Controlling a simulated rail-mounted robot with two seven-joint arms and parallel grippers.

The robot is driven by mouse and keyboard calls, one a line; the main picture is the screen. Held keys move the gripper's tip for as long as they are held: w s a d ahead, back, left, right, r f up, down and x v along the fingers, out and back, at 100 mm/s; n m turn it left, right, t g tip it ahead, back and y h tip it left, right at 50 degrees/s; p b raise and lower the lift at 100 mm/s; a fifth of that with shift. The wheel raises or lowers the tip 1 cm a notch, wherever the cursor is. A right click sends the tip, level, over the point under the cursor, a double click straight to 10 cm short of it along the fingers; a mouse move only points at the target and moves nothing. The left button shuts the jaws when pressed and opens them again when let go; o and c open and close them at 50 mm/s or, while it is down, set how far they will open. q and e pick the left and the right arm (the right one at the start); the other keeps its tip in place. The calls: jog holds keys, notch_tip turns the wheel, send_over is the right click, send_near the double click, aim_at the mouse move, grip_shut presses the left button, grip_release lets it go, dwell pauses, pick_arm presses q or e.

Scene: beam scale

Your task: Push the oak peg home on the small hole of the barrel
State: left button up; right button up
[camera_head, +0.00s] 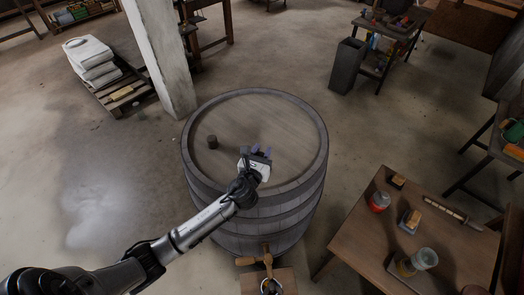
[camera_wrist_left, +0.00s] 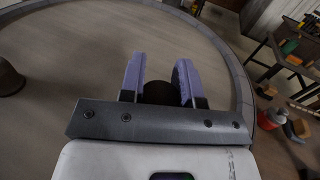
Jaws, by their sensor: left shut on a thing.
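The wooden barrel (camera_head: 300,205) stands upright, and its round lid fills most of the left wrist view (camera_wrist_left: 60,45). A dark bung (camera_head: 212,142) stands on the left of the lid and shows at the left wrist view's edge (camera_wrist_left: 9,79). My right gripper is not in view.
A wooden table (camera_head: 350,240) at the lower right holds a red jar (camera_head: 379,202), a glass jar (camera_head: 424,259) and a mallet-like tool (camera_head: 445,210). A wooden tap (camera_head: 266,260) sticks out at the barrel's front. A white pillar (camera_head: 160,60) stands behind left.

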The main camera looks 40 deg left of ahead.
pick_arm(q)
jog(key=shift+f, duration=0.35)
jog(key=o, duration=1)
jog(key=shift+o, duration=0.2)
jog(key=b+v, duration=0.1)
jog(key=v, duration=1.1)
jog(key=shift+b+v, duration=0.35)
jog(key=shift+v, duration=0.6)
